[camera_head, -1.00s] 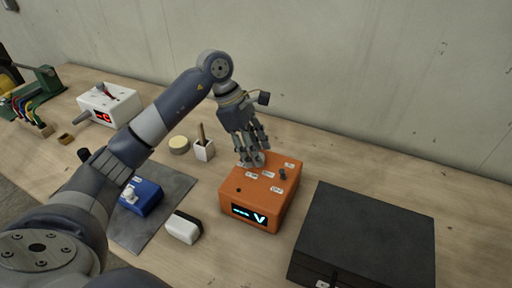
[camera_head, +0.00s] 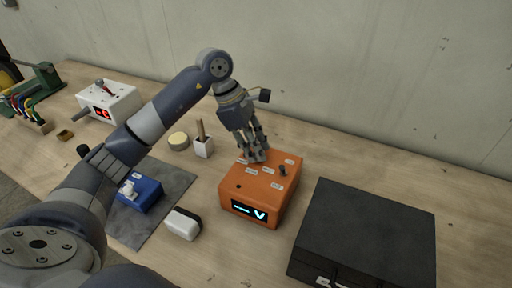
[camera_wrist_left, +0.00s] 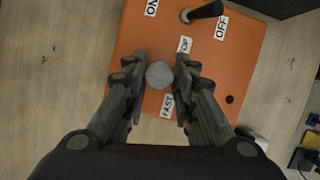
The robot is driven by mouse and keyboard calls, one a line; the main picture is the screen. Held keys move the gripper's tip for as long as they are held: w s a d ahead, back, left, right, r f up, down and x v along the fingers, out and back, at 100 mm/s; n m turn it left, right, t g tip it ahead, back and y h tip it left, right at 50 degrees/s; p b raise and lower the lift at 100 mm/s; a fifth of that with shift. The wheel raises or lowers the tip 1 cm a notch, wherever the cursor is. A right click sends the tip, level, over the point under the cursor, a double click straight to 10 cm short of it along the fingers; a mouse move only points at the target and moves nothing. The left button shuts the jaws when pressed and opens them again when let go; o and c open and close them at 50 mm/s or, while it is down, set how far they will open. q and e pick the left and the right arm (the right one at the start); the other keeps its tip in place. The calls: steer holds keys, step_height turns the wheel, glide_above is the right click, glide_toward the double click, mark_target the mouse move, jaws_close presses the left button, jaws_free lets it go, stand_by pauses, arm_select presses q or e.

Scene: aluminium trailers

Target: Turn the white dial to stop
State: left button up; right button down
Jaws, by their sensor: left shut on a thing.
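The orange box (camera_head: 249,191) stands on the bench with a lit display (camera_head: 249,211) on its front showing dashes and a V. The round pale grey-white dial (camera_wrist_left: 159,74) sits on its top, between labels; one seems to read FAST (camera_wrist_left: 167,105), another (camera_wrist_left: 185,45) is hard to read. My left gripper (camera_head: 255,156) reaches down over the box top from the back left. In the left wrist view its two fingers are shut on the dial from both sides. In the head view the fingers hide the dial. My right gripper is not in view.
A black toggle lever (camera_wrist_left: 207,10) between ON and OFF labels is beside the dial. A black case (camera_head: 368,230) stands right of the box. A blue box (camera_head: 143,195) on a grey mat, a white-and-black block (camera_head: 182,224) and a white cup (camera_head: 203,147) stand left.

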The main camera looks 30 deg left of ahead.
arm_select(q)
steer(key=shift+f+n+t+b, duration=0.15)
steer(key=shift+n+t+b, duration=0.25)
steer(key=shift+n+b, duration=0.55)
steer(key=n+t+b, duration=0.1)
steer(key=n, duration=0.2)
steer(key=shift+s+y, duration=0.15)
steer(key=shift+y, duration=0.15)
steer(key=n+y+b, duration=0.1)
steer(key=n+b, duration=0.1)
steer(key=n, duration=0.1)
steer(key=shift+d+t, duration=0.15)
steer(key=shift+t, duration=0.25)
steer(key=shift+s+d+n+t+y+b, duration=0.1)
steer(key=shift+n+t+y+b, duration=0.3)
steer(key=shift+n, duration=1.15)
steer(key=shift+r, duration=0.2)
steer(key=o, duration=1)
steer(key=shift+o, duration=0.2)
steer(key=v, duration=1.2)
steer(key=shift+d, duration=0.15)
